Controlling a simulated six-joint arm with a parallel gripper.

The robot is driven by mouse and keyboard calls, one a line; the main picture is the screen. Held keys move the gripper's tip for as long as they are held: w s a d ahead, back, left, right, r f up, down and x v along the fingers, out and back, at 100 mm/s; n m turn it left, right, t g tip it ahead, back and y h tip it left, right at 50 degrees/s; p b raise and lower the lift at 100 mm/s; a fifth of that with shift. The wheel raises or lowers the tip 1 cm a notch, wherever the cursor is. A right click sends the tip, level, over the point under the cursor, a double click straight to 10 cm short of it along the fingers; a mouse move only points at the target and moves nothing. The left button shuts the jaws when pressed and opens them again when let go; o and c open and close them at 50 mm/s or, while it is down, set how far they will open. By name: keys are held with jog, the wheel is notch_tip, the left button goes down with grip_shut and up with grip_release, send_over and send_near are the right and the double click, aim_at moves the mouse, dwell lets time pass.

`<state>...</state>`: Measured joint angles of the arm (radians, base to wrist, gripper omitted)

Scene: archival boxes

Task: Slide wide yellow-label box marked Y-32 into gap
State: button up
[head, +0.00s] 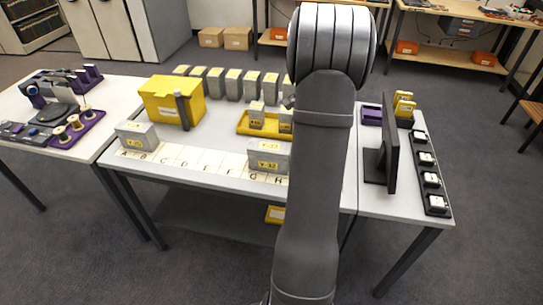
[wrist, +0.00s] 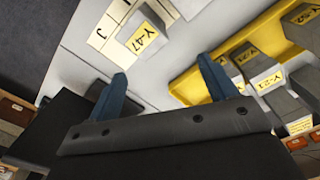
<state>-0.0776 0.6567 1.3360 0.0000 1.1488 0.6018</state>
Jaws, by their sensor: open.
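I cannot tell for sure which box is Y-32, as several labels are too small or tilted to read. In the head view, one grey yellow-label box (head: 268,157) stands on the lettered strip (head: 196,160) near H, beside my arm. Another (head: 136,134) stands at the A end. Smaller boxes stand in the yellow tray (head: 243,128). A box labelled Y-47 (wrist: 143,36) lies ahead near J, and the yellow tray (wrist: 190,88) is at right. My arm hides the gripper in the head view.
A yellow bin (head: 172,104) stands at the back left of the table, with a row of grey boxes (head: 233,84) behind. A dark upright panel (head: 388,152) and a black rack (head: 428,172) stand at the right. The tabletop between bin and tray is clear.

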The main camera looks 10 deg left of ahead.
jog(key=c, duration=0.5)
jog(key=shift+s+a+m, duration=0.1)
jog(key=shift+a+m, duration=0.05)
jog(key=shift+m, duration=0.25)
jog(key=c, duration=0.3)
jog(key=m, duration=0.1)
jog(key=a+m, duration=0.1)
jog(key=shift+s+m, duration=0.3)
jog(key=shift+m, duration=0.1)
jog(key=c, duration=0.8)
jog(key=shift+s+a+f+m, duration=0.1)
jog(key=shift+s+a+m, duration=0.2)
jog(key=shift+m, duration=0.6)
grip_shut()
jog(key=f+m, duration=0.2)
jog(key=f, duration=0.1)
jog(key=a+f+m, duration=0.1)
jog(key=f+m, duration=0.1)
jog(key=f, duration=0.1)
jog(key=s+a+f+m, duration=0.1)
jog(key=f+m, duration=0.1)
jog(key=f, duration=0.2)
jog(key=shift+s+f+m, duration=0.1)
jog(key=shift+m, duration=0.2)
